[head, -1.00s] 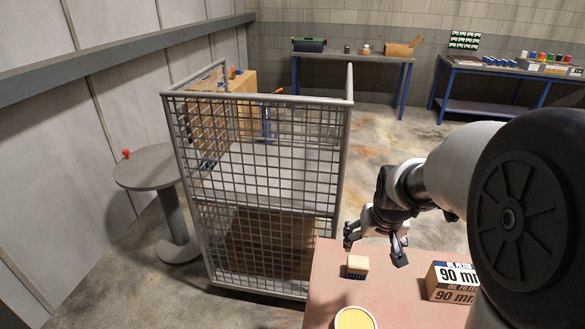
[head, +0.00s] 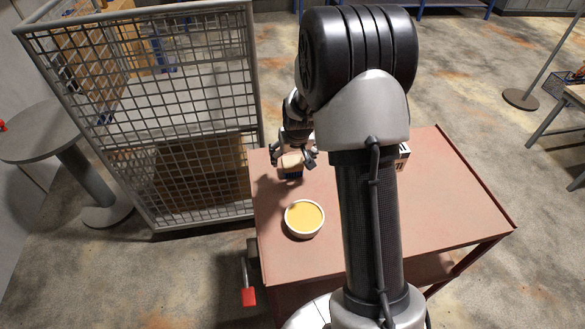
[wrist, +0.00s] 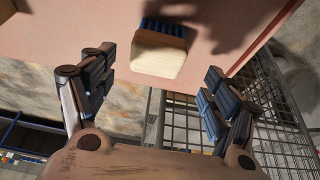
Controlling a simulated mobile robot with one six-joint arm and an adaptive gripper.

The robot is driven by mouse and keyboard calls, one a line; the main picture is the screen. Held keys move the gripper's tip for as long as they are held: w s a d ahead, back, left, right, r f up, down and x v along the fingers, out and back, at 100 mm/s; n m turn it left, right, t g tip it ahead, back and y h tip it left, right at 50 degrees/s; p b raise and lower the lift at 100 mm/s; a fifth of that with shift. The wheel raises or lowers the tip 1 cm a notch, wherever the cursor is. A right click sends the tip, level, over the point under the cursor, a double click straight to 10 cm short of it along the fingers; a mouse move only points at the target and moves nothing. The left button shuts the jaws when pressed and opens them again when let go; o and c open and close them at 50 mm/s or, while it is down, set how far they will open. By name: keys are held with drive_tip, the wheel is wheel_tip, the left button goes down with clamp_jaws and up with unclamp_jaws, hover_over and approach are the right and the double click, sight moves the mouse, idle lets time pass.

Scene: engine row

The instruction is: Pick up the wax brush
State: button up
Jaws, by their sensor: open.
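The wax brush (head: 291,163) is a small block with a pale wooden back and dark blue bristles. It rests on the reddish table (head: 440,195) near its far left corner. In the wrist view the brush (wrist: 159,52) lies beyond the fingertips, between the lines of the two fingers. My gripper (head: 294,158) is open and empty, close to the brush in the head view. Both fingers show in the wrist view (wrist: 155,85), spread apart, with no visible contact on the brush.
A white bowl of yellow paste (head: 304,218) stands on the table, nearer than the brush. A printed box (head: 402,155) is partly hidden behind my arm. A wire mesh cage (head: 190,120) stands close to the table's left side. The table's right part is clear.

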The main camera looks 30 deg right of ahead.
sight(293, 160)
drive_tip(key=b+x, duration=0.2)
drive_tip(key=x, duration=0.2)
drive_tip(key=shift+d+f, duration=0.2)
drive_tip(key=shift+f, duration=0.15)
drive_tip(key=shift+w+d+f, duration=0.1)
drive_tip(key=shift+w+f, duration=0.05)
drive_tip(key=shift+f, duration=0.2)
drive_tip(key=shift+r, duration=0.1)
drive_tip(key=shift+c, duration=0.2)
drive_tip(key=c, duration=1.2)
drive_tip(key=shift+o, duration=0.2)
drive_tip(key=shift+r, duration=0.1)
wheel_tip(293, 160, up, 20)
drive_tip(key=p, duration=0.5)
drive_tip(key=shift+p, duration=0.3)
